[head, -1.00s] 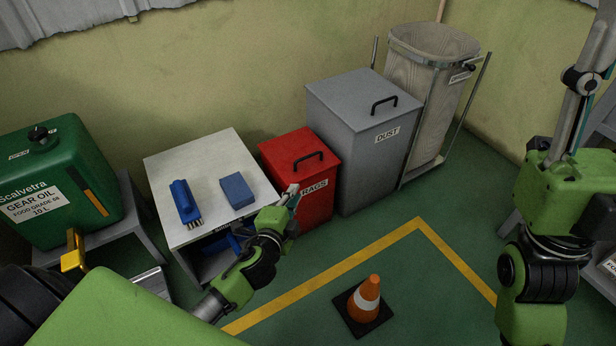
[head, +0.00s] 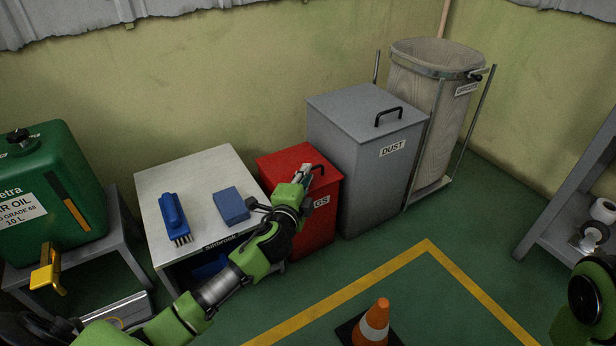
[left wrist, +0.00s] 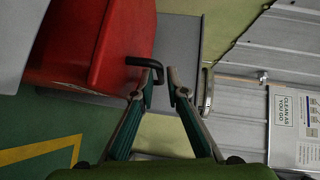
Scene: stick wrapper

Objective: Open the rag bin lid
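The red rag bin (head: 318,224) stands between the white table and the grey dust bin, its lid (head: 284,168) shut and flat. A black bar handle (head: 318,168) rises from the lid. My left gripper (head: 306,176) is over the bin's front edge at this handle. In the left wrist view the handle (left wrist: 143,62) shows at the tips of my open left gripper (left wrist: 162,74). One fingertip overlaps the handle's loop; whether it touches is unclear. The bin (left wrist: 115,45) fills the upper left there. My right gripper is out of view.
The grey dust bin (head: 362,160) adjoins on the right. On the left, the white table (head: 186,184) holds a blue brush (head: 174,216) and blue block (head: 231,206). An orange cone (head: 373,324) stands on the green floor in front. A shelf (head: 570,205) is at right.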

